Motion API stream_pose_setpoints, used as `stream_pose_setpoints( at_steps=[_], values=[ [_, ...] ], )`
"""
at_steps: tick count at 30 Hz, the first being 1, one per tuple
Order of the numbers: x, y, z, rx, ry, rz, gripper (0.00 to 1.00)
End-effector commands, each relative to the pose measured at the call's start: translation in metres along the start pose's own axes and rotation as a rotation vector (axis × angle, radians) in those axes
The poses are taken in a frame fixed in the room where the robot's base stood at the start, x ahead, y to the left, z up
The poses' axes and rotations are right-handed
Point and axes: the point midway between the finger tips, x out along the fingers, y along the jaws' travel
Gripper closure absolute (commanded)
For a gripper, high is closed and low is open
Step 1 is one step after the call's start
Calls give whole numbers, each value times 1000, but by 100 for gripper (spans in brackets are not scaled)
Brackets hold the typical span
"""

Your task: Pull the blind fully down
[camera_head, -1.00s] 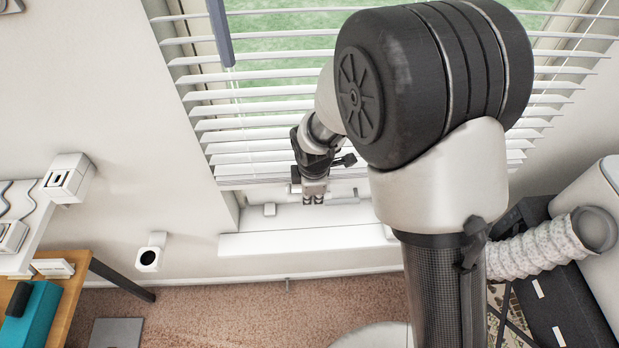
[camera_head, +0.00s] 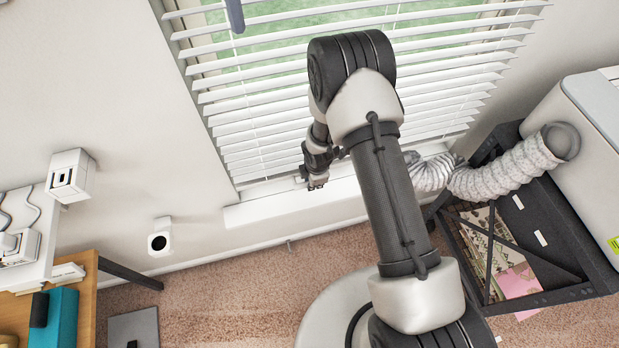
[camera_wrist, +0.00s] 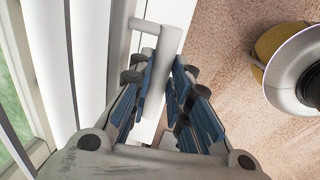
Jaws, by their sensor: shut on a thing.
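The white slatted blind (camera_head: 255,131) hangs over the window, its slats spread down close to the sill. Its bottom edge lies just above the white window sill (camera_head: 262,210); my arm covers part of it, so the exact gap is hard to tell. My gripper (camera_head: 317,184) is at the blind's lower edge, just over the sill. In the wrist view, my gripper's blue-padded fingers (camera_wrist: 168,75) are closed around a white handle piece (camera_wrist: 160,42) with a short side peg. Blind slats (camera_wrist: 88,50) run along the left of that view.
A grey wand (camera_head: 235,14) hangs at the blind's upper left. A ribbed white hose (camera_head: 505,167) and a dark shelf unit (camera_head: 555,215) stand to the right. A desk (camera_head: 75,290) is at lower left. Carpet (camera_head: 240,285) is open below the sill.

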Motion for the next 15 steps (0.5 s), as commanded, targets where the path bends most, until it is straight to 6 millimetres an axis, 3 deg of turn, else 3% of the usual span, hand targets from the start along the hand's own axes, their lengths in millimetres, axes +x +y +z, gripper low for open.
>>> stream_pose_setpoints(
  at_steps=[10,11,15],
  values=[
    [5,-6,0,-2,0,-12,100],
    [5,-6,0,-2,0,-12,82],
    [5,-6,0,-1,-1,-12,72]
  ],
)
